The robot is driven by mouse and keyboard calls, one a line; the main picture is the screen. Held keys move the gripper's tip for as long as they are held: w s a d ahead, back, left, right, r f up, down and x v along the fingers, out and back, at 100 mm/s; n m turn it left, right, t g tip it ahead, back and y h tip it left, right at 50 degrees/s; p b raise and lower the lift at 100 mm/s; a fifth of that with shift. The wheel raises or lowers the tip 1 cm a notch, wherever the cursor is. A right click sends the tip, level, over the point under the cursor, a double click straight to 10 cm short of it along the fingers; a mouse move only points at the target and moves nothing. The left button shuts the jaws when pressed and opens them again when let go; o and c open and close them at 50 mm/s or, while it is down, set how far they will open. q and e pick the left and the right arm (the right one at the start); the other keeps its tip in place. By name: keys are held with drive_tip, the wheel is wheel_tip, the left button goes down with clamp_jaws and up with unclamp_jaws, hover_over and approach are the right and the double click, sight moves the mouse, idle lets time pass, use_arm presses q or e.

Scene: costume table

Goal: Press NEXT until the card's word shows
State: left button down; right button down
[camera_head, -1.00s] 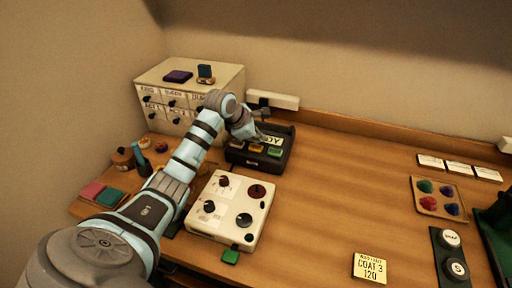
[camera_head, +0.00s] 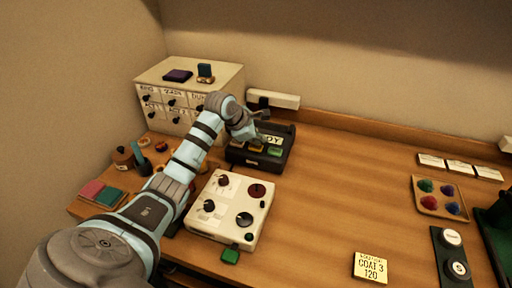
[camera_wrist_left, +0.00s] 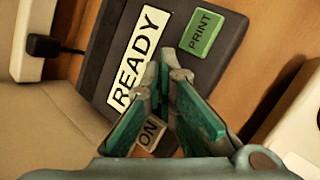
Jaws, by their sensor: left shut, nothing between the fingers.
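The black label device (camera_head: 236,158) stands at the back of the table, left of centre. In the left wrist view its white display strip (camera_wrist_left: 139,58) reads READY. A green PRINT button (camera_wrist_left: 201,33) shows beside it, and a pale button (camera_wrist_left: 149,133) with the letters ON is partly behind a finger. My right gripper is out of view.
A cream panel with knobs (camera_head: 230,207) stands in front of the device. A drawer cabinet (camera_head: 210,72) is behind at left. A tray of coloured pieces (camera_head: 428,203) and a black strip with round buttons (camera_head: 440,262) lie at right. The table middle is clear.

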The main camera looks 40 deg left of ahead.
sight(258, 147)
use_arm(q)
drive_tip(key=shift+f+b, duration=0.3)
drive_tip(key=shift+f, duration=0.15)
idle(0.7)
drive_tip(key=shift+r+p, duration=0.8)
drive_tip(key=shift+r, duration=0.1)
wheel_tip(258, 147, up, 5)
drive_tip(key=p, duration=0.4)
drive_tip(key=shift+r, duration=0.1)
idle(2.7)
